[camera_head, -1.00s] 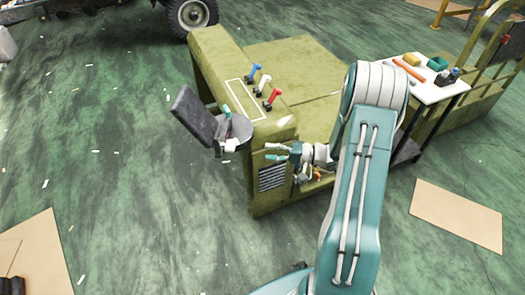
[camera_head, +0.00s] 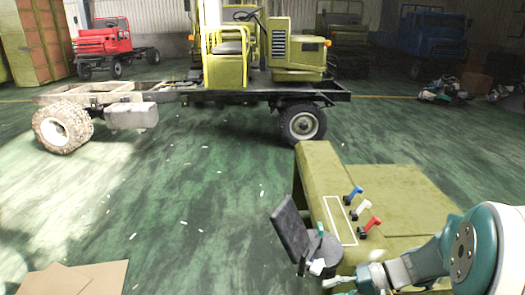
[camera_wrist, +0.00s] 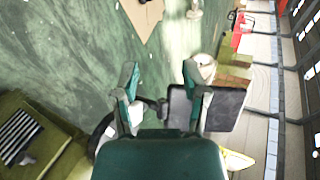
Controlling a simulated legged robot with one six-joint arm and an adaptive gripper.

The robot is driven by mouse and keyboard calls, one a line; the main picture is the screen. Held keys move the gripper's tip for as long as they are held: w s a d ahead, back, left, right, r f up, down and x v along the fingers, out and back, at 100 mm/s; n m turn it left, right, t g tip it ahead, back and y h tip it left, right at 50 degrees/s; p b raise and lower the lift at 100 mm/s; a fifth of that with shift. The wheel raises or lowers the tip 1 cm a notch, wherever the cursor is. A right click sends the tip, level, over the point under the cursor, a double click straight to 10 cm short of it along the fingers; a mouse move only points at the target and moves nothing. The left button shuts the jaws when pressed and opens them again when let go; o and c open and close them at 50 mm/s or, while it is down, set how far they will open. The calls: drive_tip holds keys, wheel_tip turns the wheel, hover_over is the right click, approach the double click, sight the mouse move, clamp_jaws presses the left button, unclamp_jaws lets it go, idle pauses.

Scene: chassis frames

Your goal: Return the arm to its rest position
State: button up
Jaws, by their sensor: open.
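My arm, teal and white, enters the head view at the lower right, with a round white and teal joint (camera_head: 470,250) near the corner. It reaches left across the front of the olive machine. How close the fingers are to the machine is hard to tell.
The olive machine (camera_head: 400,195) carries blue, white and red levers (camera_head: 362,207). Its dark seat pad (camera_head: 290,232) juts out left. A truck chassis (camera_head: 190,90) with a yellow cab stands behind. Green floor (camera_head: 190,190) is open at left; a tan sheet (camera_head: 70,278) lies bottom left.

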drive_tip(key=s+a+r+n+t+h, duration=0.1)
drive_tip(key=s+r+t+h, duration=0.3)
drive_tip(key=s+r+h, duration=0.8)
drive_tip(key=shift+s+n+t+h, duration=0.3)
drive_tip(key=shift+s+n, duration=0.2)
drive_tip(key=shift+s, duration=0.6)
